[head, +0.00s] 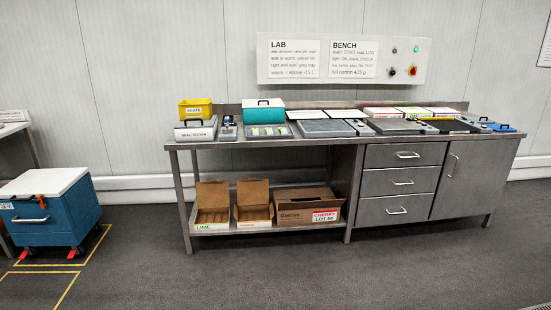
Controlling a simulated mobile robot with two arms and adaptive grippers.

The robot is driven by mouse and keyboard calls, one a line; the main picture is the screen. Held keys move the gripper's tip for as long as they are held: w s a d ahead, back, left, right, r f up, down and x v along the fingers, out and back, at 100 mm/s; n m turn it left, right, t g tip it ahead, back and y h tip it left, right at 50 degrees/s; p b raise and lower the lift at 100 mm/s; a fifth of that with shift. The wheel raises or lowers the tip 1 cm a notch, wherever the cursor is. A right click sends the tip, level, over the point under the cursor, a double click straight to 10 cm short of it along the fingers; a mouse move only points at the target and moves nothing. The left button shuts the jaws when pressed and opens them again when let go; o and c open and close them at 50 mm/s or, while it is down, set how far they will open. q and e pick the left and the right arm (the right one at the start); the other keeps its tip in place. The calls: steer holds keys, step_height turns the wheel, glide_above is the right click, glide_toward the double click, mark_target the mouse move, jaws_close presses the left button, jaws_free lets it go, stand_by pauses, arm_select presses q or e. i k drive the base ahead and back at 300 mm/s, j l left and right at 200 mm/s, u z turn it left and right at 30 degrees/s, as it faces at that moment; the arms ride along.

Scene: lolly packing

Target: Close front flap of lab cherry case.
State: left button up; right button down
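A brown carton (290,213) stands at the right end of the bench's lower shelf. A white label (326,216) on its front right reads CHERRY in red, with a lot line below. Its upper part looks open, with dark space and flap edges showing; the exact position of the front flap is too small to tell. Neither of my grippers is in view.
Two smaller brown cartons with raised lids, one labelled LIME (212,205) and one beside it (253,200), stand left of it. The steel bench (265,145) above carries trays and boxes. A blue wheeled chest (45,210) is at left. The floor in front is clear.

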mark_target(296, 205)
steer(key=i, duration=1.8)
steer(key=l+z, duration=0.05)
steer(key=l, duration=0.05)
